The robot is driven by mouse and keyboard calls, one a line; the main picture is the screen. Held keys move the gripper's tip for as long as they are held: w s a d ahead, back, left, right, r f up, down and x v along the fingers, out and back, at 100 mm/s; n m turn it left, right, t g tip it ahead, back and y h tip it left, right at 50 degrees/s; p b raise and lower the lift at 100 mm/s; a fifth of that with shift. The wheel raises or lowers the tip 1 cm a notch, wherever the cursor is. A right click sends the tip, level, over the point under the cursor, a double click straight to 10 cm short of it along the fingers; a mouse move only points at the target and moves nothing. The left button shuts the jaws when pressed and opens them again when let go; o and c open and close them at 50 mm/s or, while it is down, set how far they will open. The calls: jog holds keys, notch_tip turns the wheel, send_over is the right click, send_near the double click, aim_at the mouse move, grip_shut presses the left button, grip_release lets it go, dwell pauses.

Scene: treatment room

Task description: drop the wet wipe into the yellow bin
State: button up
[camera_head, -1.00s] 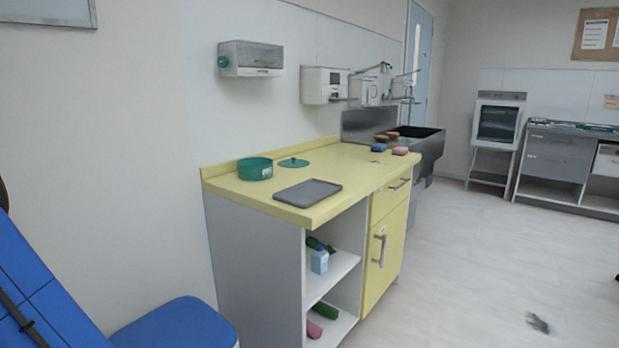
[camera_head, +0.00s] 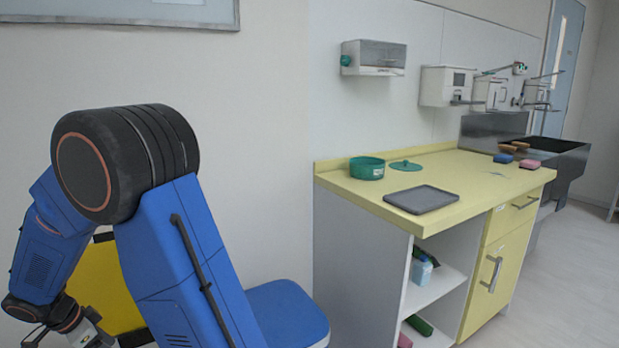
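My gripper (camera_head: 92,338) is at the lower left, cut off by the bottom edge, so its fingertips and anything between them are hidden. A yellow panel with a dark edge (camera_head: 98,285) stands behind my arm, close to my gripper in the picture. It may be the yellow bin, but my arm covers much of it and I see no opening. I cannot make out a wet wipe for certain. A small pale flat patch (camera_head: 497,174) lies on the counter, too small to identify.
The yellow-topped counter (camera_head: 340,182) holds a green bowl (camera_head: 367,169), a green lid (camera_head: 405,166), a grey tray (camera_head: 421,199) and blue and pink sponges. Its open shelves hold a bottle (camera_head: 422,271). A dark sink (camera_head: 560,150) lies beyond. Open floor is at right.

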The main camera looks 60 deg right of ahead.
jog(key=v, duration=0.7)
dwell(0.4)
